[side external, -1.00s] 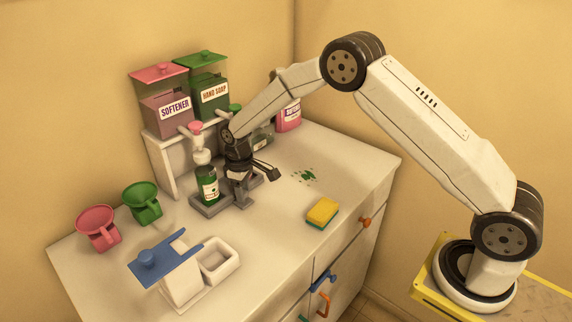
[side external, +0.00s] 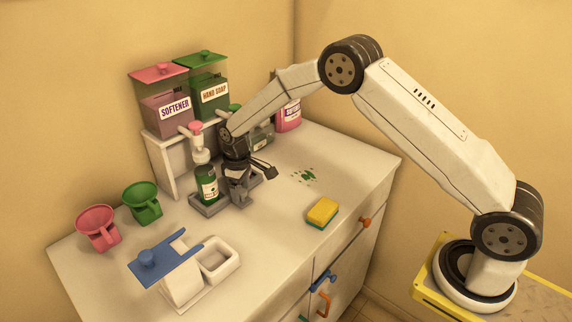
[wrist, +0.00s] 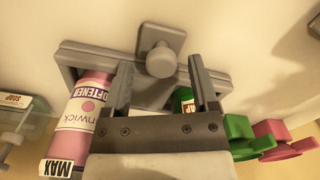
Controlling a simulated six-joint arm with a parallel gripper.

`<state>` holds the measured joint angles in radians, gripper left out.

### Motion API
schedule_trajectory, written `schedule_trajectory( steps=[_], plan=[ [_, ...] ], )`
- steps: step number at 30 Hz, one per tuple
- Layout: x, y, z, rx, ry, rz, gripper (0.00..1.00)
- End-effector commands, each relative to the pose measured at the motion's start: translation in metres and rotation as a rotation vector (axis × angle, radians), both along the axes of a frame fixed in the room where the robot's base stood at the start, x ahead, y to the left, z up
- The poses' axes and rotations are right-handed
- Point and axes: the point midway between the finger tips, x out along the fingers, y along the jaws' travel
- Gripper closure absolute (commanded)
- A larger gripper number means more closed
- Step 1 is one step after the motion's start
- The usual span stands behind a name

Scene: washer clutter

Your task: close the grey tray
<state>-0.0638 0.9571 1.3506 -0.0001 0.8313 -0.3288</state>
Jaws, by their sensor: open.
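The grey tray (side external: 208,210) sticks out from the white shelf on the counter. A green bottle (side external: 207,185) stands upright in its left part, under a pump nozzle. In the wrist view the tray's grey rim (wrist: 110,48) and its round grey knob (wrist: 160,58) show, with a pink softener bottle (wrist: 85,118) on the left side of the tray. My gripper (side external: 247,186) is over the tray's front. In the wrist view my open gripper (wrist: 160,65) has one finger on each side of the knob. Whether the fingers touch it I cannot tell.
The white shelf (side external: 160,165) carries softener and hand soap boxes. A blue-lidded white container (side external: 182,280) is in front. A sponge (side external: 322,212) and green spill (side external: 305,175) are at right.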

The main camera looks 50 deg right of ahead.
Motion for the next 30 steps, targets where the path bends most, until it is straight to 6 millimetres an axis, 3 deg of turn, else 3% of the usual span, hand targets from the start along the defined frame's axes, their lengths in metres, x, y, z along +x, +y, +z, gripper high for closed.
schedule_trajectory(
  steps=[7, 21, 30],
  plan=[
    [0.000, 0.000, 0.015, 0.000, -0.002, 0.000, 0.24],
    [0.001, 0.000, 0.071, 0.000, -0.003, 0.000, 0.24],
    [0.000, 0.000, 0.078, 0.000, -0.003, 0.000, 0.24]
  ],
)
